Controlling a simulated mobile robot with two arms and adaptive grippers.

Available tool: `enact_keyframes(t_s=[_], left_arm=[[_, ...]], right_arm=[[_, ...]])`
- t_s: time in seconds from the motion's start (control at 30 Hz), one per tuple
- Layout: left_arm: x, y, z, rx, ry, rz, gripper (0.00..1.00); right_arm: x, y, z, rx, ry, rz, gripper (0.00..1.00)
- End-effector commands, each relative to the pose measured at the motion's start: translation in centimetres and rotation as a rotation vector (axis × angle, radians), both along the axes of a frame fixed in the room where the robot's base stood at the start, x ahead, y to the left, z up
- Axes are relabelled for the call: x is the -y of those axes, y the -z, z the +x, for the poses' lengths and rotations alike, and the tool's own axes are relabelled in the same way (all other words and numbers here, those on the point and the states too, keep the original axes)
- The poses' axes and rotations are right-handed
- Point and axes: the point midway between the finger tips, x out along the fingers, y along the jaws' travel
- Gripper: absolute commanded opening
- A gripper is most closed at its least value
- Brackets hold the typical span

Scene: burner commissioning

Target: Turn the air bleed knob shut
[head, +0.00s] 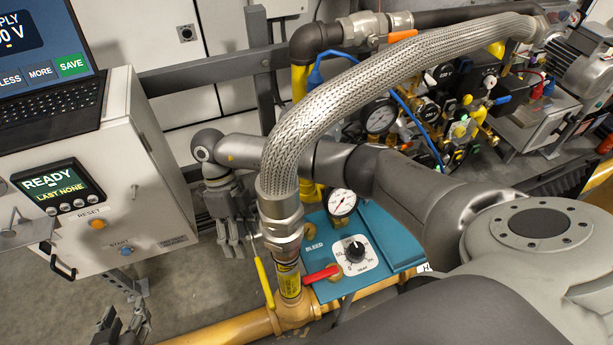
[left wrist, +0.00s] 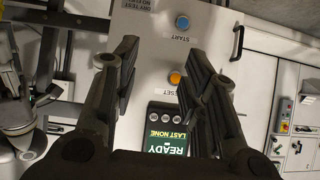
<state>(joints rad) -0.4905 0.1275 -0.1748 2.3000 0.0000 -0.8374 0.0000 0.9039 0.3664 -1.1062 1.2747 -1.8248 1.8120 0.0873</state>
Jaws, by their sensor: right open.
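On the teal panel (head: 385,235) in the head view, a small brass knob (head: 308,232) sits by the word BLEED, partly hidden behind the braided hose's metal fitting. A black knob on a white numbered dial (head: 355,249) is to its lower right. My right gripper (head: 234,240) hangs pointing down just left of the hose fitting, open and empty, apart from the brass knob. My left gripper (head: 122,318) is at the lower left by the white cabinet. The left wrist view shows its fingers (left wrist: 168,75) wide apart with nothing between them.
The braided hose (head: 350,90) arches over the panel. A red lever (head: 320,274), yellow handle (head: 265,283) and gauge (head: 342,203) crowd it. The white cabinet (head: 150,200) stands left; its screen (head: 58,186) reads READY. A yellow pipe (head: 240,328) runs low in front.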

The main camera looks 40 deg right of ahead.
Motion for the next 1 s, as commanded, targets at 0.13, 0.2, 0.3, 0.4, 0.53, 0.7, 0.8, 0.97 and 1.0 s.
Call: enact_keyframes(t_s=[0.13,0.2,0.3,0.4,0.53,0.7,0.8,0.97,1.0], left_arm=[[0.0,0.1,-0.7,0.029,-0.007,-0.016,0.4],[0.0,-0.3,-0.9,0.036,-0.009,-0.019,0.4],[-0.1,-0.8,-1.1,0.042,-0.012,-0.022,0.4],[-0.1,-1.0,-1.2,0.041,-0.012,-0.022,0.4],[-0.1,-1.0,-1.3,0.034,-0.012,-0.021,0.4],[-0.2,-0.8,-1.4,0.025,-0.013,-0.018,0.4],[-0.2,-0.8,-1.4,0.024,-0.013,-0.018,0.4],[-0.1,-0.9,-1.3,0.035,-0.012,-0.021,0.4],[-0.1,-1.0,-1.2,0.04,-0.012,-0.022,0.4]], right_arm=[[3.6,2.3,1.9,0.112,-0.104,-0.207,0.53],[4.7,2.3,2.5,0.145,-0.13,-0.27,0.53],[5.6,2.2,3.0,0.17,-0.151,-0.322,0.53],[6.3,2.1,2.8,0.179,-0.156,-0.34,0.53],[7.3,2.0,1.9,0.177,-0.155,-0.34,0.53],[9.4,2.1,-0.1,0.176,-0.154,-0.338,0.53],[10.7,2.1,-1.4,0.177,-0.155,-0.339,0.53],[13.0,2.1,-3.6,0.176,-0.154,-0.338,0.53],[13.6,2.1,-4.1,0.176,-0.154,-0.338,0.53]])
